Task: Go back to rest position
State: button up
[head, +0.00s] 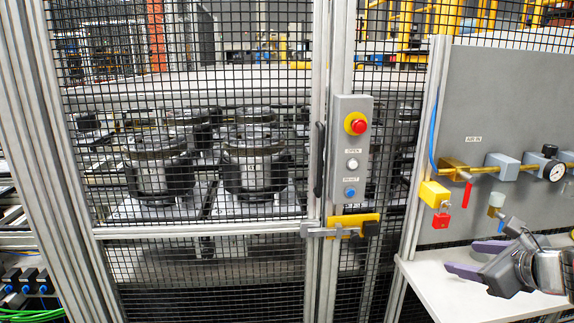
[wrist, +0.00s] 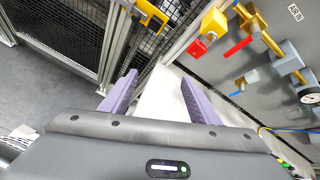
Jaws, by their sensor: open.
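My gripper (head: 462,257) is at the lower right of the head view, above a white shelf (head: 480,294) and in front of the grey air panel (head: 505,100). Its two purple fingers are apart, with nothing between them. In the wrist view my gripper (wrist: 159,78) also shows open, with the white shelf (wrist: 160,101) visible between and beyond the fingers. No contact with the shelf or panel can be made out.
A mesh fence door (head: 200,232) stands closed, with clutch pallets (head: 254,160) behind it. A control box (head: 352,150) with a red emergency button and a yellow latch (head: 345,226) are on the posts. A yellow lockout with red padlock (head: 441,220), brass pipe and gauge (head: 556,171) sit near my gripper.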

jog(key=s+a+f+n+g+y, duration=0.1)
jog(key=s+a+f+n+g, duration=0.1)
jog(key=a+n, duration=0.55)
jog(key=s+a+f+n+g+y, duration=0.1)
jog(key=s+a+n+g, duration=0.3)
jog(key=a, duration=0.6)
jog(key=s+a+f+n+h, duration=0.1)
jog(key=s+a+n, duration=0.3)
jog(key=n, duration=0.5)
jog(key=s+a+f+n+h, duration=0.1)
jog(key=s+a+f+n, duration=0.3)
jog(key=s+n, duration=0.3)
jog(key=n, duration=0.3)
jog(key=shift+a, duration=0.25)
jog(key=shift+c, duration=0.7)
